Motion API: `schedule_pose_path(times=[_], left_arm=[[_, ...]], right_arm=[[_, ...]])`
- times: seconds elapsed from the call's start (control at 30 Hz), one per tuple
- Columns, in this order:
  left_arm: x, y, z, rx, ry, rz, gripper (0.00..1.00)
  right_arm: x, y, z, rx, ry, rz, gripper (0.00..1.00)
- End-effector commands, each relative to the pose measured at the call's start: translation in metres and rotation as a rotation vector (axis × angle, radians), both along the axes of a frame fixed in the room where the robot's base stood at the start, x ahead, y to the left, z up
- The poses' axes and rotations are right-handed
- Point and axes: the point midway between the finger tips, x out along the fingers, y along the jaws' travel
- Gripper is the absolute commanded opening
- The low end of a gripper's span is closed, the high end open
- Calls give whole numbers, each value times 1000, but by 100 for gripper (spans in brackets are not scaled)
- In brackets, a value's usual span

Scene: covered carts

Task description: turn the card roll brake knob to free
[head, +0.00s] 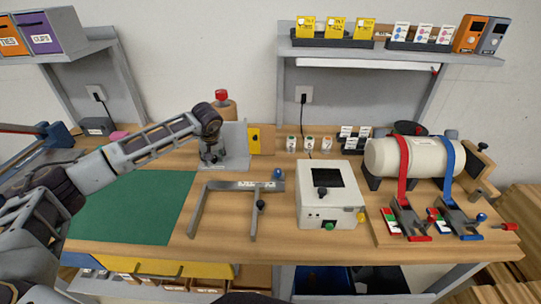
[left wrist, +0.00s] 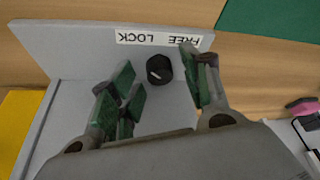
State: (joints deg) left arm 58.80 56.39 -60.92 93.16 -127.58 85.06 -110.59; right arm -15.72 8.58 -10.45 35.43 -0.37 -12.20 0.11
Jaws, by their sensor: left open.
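The brake knob (left wrist: 160,69) is a small dark round knob with a pale mark on its face, on a grey plate (left wrist: 75,125) in the left wrist view. A white label (left wrist: 158,38) beside it reads FREE and LOCK, upside down. My left gripper (left wrist: 160,88) is open, with green-padded fingers on either side of the knob and a visible gap to it. In the head view my left gripper (head: 211,152) is at the grey stand (head: 237,142) and hides the knob. A brown roll with a red top (head: 222,97) stands behind it. My right gripper is not in view.
A green mat (head: 135,208) lies left of the stand. A grey angled frame (head: 220,187) and a white box with a dark screen (head: 330,205) stand to the right. A large pale roll with red and blue straps (head: 420,157) is farther right. A yellow panel (head: 254,139) adjoins the stand.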

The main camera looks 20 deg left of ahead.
Motion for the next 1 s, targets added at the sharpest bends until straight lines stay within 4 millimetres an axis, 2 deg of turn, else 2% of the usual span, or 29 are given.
schedule_pose_path(times=[1.0], left_arm=[[-1, 3, 0, 0, 1, -440, 48]], right_arm=[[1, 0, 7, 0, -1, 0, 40]])
